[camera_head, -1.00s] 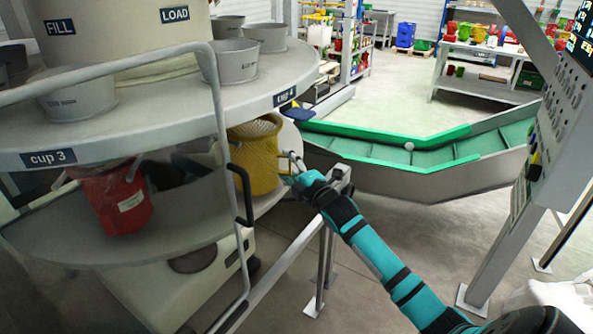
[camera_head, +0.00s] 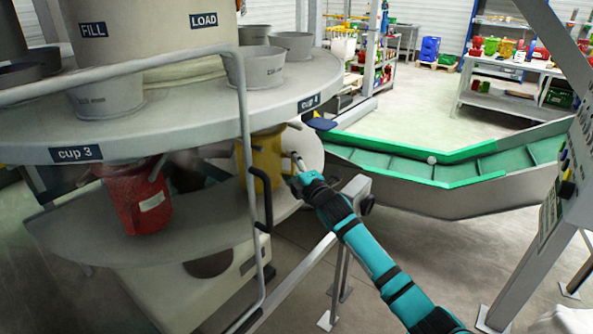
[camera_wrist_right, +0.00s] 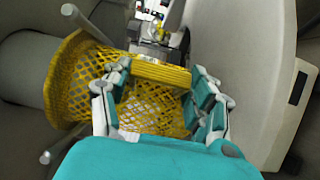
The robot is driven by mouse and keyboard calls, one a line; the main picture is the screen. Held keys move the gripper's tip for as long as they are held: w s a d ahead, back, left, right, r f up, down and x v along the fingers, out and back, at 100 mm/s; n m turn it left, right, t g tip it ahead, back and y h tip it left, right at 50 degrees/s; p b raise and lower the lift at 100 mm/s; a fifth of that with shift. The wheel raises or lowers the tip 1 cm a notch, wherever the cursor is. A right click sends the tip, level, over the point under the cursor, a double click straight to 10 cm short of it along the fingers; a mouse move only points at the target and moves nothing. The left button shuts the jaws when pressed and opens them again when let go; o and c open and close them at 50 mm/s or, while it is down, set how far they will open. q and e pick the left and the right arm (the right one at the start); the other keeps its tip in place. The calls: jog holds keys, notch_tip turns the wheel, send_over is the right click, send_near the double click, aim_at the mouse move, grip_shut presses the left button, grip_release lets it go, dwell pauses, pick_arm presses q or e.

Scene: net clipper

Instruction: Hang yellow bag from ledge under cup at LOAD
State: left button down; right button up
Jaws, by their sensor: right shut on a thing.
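The yellow bag (camera_head: 268,157) is at the ledge (camera_head: 225,124) of the round carousel, below and left of the "cup 4" label (camera_head: 309,103). My right gripper (camera_head: 296,174) is at the bag's right side. In the right wrist view its fingers (camera_wrist_right: 163,97) are shut on a yellow band of the mesh bag (camera_wrist_right: 75,85), which lies sideways in that picture. I cannot tell whether the bag touches the ledge. My left gripper is out of view.
A red bag (camera_head: 140,197) hangs under "cup 3" (camera_head: 76,154). A grey guard rail (camera_head: 243,110) runs in front of the carousel, close to the bag. A green-edged conveyor (camera_head: 440,175) is at the right. A lower rail (camera_head: 310,265) stands below my right arm.

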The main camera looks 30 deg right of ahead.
jog(key=shift+w+f, duration=0.1)
dwell(0.6)
jog(key=o, duration=1.4)
jog(key=shift+c, duration=0.2)
jog(key=s, duration=1.2)
jog(key=shift+a, duration=0.35)
